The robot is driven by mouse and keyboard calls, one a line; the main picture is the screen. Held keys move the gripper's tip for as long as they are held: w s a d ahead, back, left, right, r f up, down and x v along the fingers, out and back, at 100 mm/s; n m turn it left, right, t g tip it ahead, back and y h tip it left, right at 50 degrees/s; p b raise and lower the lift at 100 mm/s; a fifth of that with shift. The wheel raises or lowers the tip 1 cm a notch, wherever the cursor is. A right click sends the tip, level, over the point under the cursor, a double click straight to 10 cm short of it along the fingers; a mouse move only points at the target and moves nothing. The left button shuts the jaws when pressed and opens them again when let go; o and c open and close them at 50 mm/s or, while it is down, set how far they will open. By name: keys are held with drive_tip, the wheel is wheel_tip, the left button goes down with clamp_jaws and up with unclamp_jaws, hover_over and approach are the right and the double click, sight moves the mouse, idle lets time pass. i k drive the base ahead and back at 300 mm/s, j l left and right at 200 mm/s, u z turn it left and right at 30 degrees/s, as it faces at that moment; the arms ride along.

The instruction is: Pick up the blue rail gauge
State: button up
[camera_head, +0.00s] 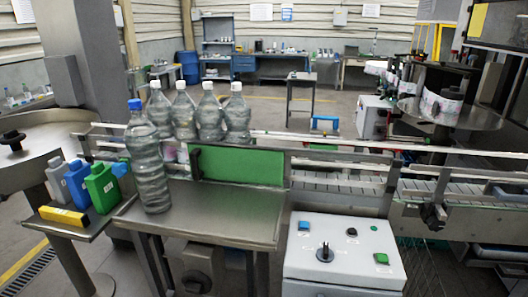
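A small blue bracket-shaped piece (325,118), which looks like the blue rail gauge, shows at the far rail of the conveyor (340,181), right of the middle of the head view. It has a flat top and short legs. I cannot tell whether it sits on the rail or just behind it. My gripper is not in view, so its state does not show.
Several clear bottles (209,115) stand by the rail; a blue-capped one (147,165) stands on the steel table (230,218). Coloured containers (102,187) and a yellow block (65,215) sit on the left shelf. A control box (344,255) is in front.

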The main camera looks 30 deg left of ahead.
sight(74, 178)
drive_tip(key=u, duration=2.5)
drive_tip(key=i+u, duration=0.1)
drive_tip(key=i+j, duration=0.2)
drive_tip(key=i, duration=0.4)
drive_tip(key=i+j, duration=0.15)
drive_tip(key=i, duration=0.45)
